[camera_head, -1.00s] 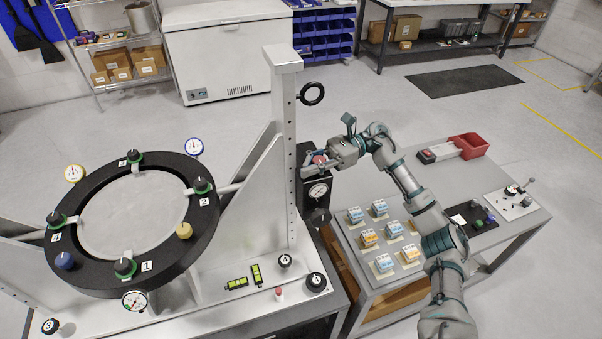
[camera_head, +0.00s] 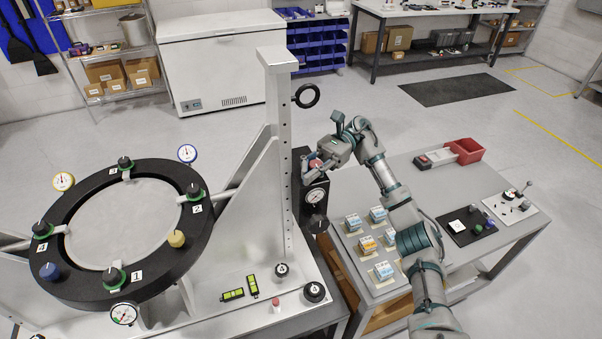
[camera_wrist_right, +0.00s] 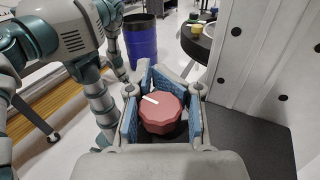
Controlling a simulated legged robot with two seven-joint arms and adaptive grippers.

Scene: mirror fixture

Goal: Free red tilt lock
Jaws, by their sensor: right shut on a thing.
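The red tilt lock (camera_wrist_right: 160,112) is a red faceted knob with a white pointer line. It sits between the blue pads of my right gripper (camera_wrist_right: 163,98) in the right wrist view, and the pads press on its two sides. In the head view the right gripper (camera_head: 316,168) is at the black gauge box beside the white upright, and only a little of the red knob (camera_head: 315,163) shows between its fingers. The black ring mirror fixture (camera_head: 208,215) stands at the left. My left gripper is not in view.
The white upright (camera_head: 280,160) with a row of holes stands close left of the right gripper. A round gauge (camera_head: 314,195) is just below it. A grey table (camera_head: 345,188) at the right holds several small boxes, a red bin (camera_head: 466,151) and a lever plate (camera_head: 510,207).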

